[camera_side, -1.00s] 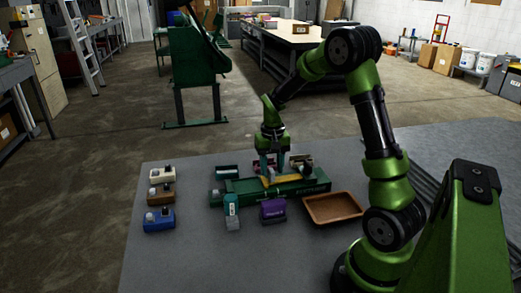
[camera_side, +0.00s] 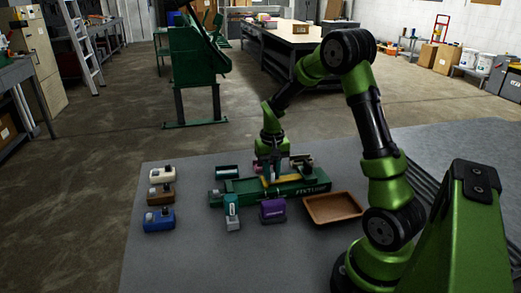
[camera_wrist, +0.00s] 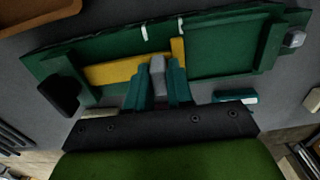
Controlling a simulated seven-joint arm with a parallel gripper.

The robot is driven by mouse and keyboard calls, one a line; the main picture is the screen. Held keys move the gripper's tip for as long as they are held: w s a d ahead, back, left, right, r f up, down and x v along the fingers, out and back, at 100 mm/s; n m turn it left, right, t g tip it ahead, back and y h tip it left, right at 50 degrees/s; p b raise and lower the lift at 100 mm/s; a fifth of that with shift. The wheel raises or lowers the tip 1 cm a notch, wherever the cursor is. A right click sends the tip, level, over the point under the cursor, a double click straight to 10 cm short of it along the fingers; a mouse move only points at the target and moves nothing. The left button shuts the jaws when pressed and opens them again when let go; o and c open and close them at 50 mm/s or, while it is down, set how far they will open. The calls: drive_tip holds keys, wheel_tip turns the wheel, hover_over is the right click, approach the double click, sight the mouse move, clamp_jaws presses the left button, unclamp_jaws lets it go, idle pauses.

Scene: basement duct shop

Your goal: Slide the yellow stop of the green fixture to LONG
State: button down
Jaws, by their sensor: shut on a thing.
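The green fixture (camera_side: 235,197) lies across the grey table in the side view. It fills the upper part of the wrist view (camera_wrist: 222,52). Its yellow stop (camera_wrist: 112,72) is a long bar with an upright end at the right in the wrist view, near the right one of two white marks. In the side view the stop (camera_side: 286,180) shows beside the fingers. My gripper (camera_wrist: 157,85) has its teal fingers shut on a grey knob (camera_wrist: 157,66) at the stop. In the side view my gripper (camera_side: 270,172) is low over the fixture. I cannot read LONG.
A brown tray (camera_side: 333,221) stands right of the fixture. White (camera_side: 161,174), brown (camera_side: 160,195) and blue (camera_side: 158,222) blocks line the left.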

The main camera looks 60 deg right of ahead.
sight(285, 178)
drive_tip(key=shift+s+d, duration=1.65)
drive_tip(key=c, duration=1.1)
unclamp_jaws()
drive_tip(key=shift+r, duration=0.25)
wheel_tip(285, 178, up, 16)
drive_tip(key=shift+r, duration=0.25)
